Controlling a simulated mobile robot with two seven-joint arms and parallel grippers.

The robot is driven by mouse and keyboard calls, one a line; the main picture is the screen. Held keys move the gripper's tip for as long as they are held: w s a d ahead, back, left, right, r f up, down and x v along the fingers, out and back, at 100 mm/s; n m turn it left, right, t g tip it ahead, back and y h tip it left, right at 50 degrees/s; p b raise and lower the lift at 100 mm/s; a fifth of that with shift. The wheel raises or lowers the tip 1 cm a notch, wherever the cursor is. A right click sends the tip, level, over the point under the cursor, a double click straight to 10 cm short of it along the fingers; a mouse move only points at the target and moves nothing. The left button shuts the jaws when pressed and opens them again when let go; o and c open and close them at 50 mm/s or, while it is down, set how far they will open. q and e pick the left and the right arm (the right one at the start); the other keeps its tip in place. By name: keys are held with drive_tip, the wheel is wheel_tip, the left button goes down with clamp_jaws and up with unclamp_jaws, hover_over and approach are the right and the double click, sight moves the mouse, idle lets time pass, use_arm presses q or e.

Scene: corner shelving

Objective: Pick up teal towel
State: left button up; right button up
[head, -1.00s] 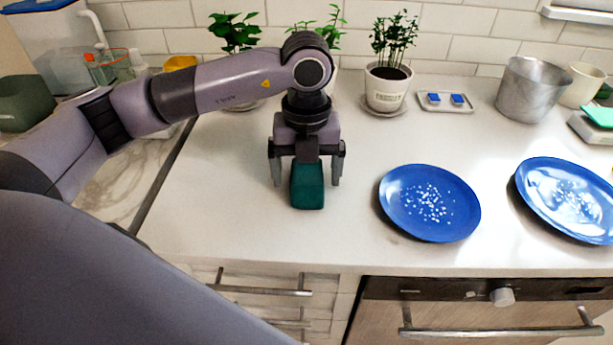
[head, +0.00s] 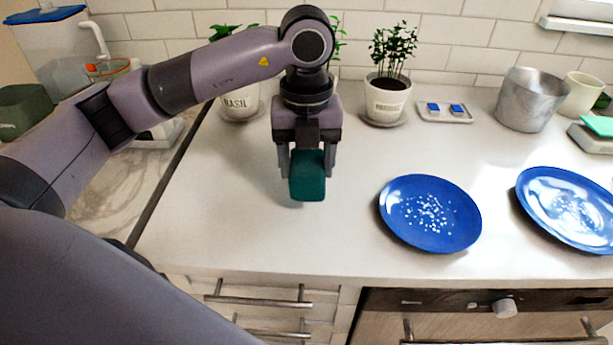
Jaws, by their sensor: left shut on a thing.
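The teal towel (head: 308,182) is a small dark teal block at the middle of the white counter in the head view. My left gripper (head: 308,168) comes down over it from behind and is shut on it, with a finger on each side. The towel's far end is hidden under the gripper. I cannot tell whether the towel touches the counter or is slightly above it. My right gripper is not in view.
A blue speckled plate (head: 430,213) lies right of the towel, and a second blue plate (head: 572,208) lies farther right. Potted plants (head: 388,98), a small tray (head: 445,112) and a metal pot (head: 532,98) stand along the tiled wall. The counter left of the towel is clear.

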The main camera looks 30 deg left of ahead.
sight(307, 161)
use_arm(q)
wheel_tip(307, 161, up, 16)
drive_tip(key=p, duration=0.1)
drive_tip(key=shift+f+p, duration=0.2)
drive_tip(key=shift+p, duration=0.2)
drive_tip(key=o, duration=0.5)
drive_tip(key=c, duration=0.4)
